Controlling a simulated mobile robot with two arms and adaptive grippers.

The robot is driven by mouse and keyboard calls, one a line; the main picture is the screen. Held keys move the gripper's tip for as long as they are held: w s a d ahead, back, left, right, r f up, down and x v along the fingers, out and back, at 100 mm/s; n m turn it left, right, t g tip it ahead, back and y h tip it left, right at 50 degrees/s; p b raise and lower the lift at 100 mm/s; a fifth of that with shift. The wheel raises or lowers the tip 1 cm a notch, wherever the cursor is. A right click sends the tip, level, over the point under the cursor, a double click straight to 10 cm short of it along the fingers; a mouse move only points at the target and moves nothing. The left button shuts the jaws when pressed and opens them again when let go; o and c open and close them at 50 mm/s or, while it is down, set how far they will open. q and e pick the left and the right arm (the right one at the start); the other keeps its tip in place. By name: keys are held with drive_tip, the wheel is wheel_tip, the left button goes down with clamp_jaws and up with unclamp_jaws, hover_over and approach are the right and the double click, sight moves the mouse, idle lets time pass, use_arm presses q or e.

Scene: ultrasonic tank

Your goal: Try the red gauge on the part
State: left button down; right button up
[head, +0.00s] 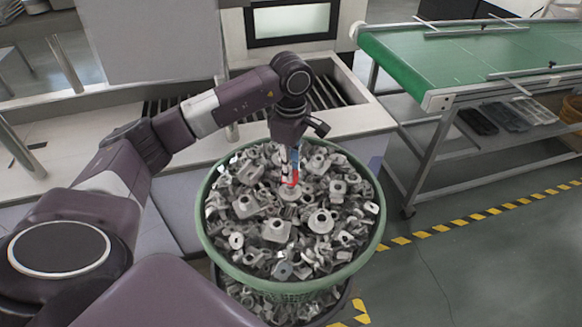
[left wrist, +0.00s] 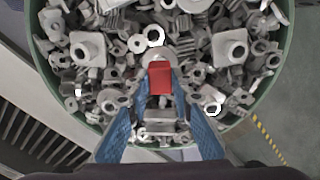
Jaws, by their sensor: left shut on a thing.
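My left gripper (head: 293,165) reaches down over the green basket of metal parts. It is shut on the red gauge, which shows as a small red piece (head: 291,177) in the head view. In the left wrist view the red gauge (left wrist: 160,78) sits between the blue fingertips (left wrist: 160,95). Its lower end is over or against a round grey part (left wrist: 158,56) in the heap; I cannot tell whether they touch. That round part also shows in the head view (head: 289,192). My right gripper is not in view.
The green basket (head: 374,247) is full of loose grey castings. Behind it stands a pale tank bench with a slatted grate (head: 325,92). A green-topped conveyor table (head: 450,55) stands at the right. The floor with yellow-black tape (head: 450,226) is clear at the right.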

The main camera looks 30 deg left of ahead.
use_arm(q)
drive_tip(key=shift+s+f, duration=0.1)
drive_tip(key=shift+f, duration=0.3)
idle(1.0)
drive_tip(key=shift+r, duration=0.15)
drive_tip(key=shift+r+p, duration=0.5)
drive_tip(key=shift+r, duration=0.95)
drive_tip(key=shift+r+p, duration=1.15)
drive_tip(key=shift+r, duration=0.9)
